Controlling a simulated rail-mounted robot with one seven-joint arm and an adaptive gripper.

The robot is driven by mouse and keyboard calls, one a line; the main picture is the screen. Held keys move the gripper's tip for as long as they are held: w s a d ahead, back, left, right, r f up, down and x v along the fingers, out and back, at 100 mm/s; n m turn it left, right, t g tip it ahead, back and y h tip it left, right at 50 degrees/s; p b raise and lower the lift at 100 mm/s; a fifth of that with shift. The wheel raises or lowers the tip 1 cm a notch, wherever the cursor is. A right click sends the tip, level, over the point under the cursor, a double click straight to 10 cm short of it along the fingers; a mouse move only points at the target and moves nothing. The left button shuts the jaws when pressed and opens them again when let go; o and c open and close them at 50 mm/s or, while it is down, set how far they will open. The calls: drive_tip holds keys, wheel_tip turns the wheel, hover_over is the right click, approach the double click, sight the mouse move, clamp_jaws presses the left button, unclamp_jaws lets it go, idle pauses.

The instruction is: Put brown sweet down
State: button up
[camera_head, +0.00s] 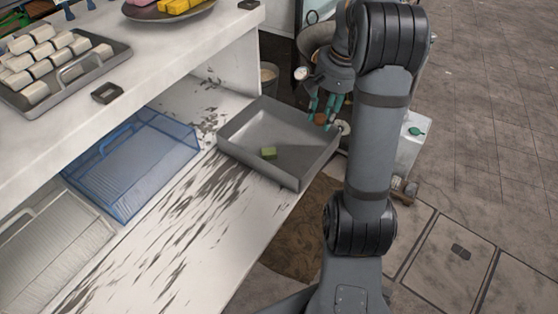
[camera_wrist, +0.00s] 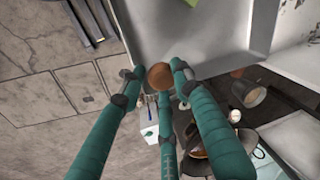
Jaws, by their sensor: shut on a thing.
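The brown sweet (camera_wrist: 160,77) is a small brown piece between the teal fingers of my gripper (camera_wrist: 158,82) in the wrist view. It also shows in the head view (camera_head: 321,118), partly covered by the fingers. My gripper (camera_head: 323,112) is shut on it, at the right rim of a grey metal tray (camera_head: 239,153). The tray's grey wall also fills the upper middle of the wrist view. A small green sweet (camera_head: 268,153) lies on the tray floor. How high the brown sweet is above the rim I cannot tell.
A blue transparent basket (camera_head: 125,170) stands left of the tray on the stained white shelf (camera_head: 200,215). Above is a white counter (camera_head: 190,50) with a tray of pale blocks (camera_head: 70,85) and a plate of sweets (camera_head: 140,14). The tray floor is mostly bare.

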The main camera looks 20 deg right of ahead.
hover_over(288, 138)
wheel_tip(288, 138, down, 8)
drive_tip(key=shift+s+d, duration=0.1)
drive_tip(key=shift+d, duration=0.05)
wheel_tip(288, 138, down, 4)
drive_tip(key=shift+f, duration=0.1)
drive_tip(key=shift+s+f+b, duration=0.1)
drive_tip(key=shift+f+b, duration=0.2)
drive_tip(key=shift+b, duration=0.2)
drive_tip(key=o, duration=0.9)
drive_tip(key=shift+o, duration=0.2)
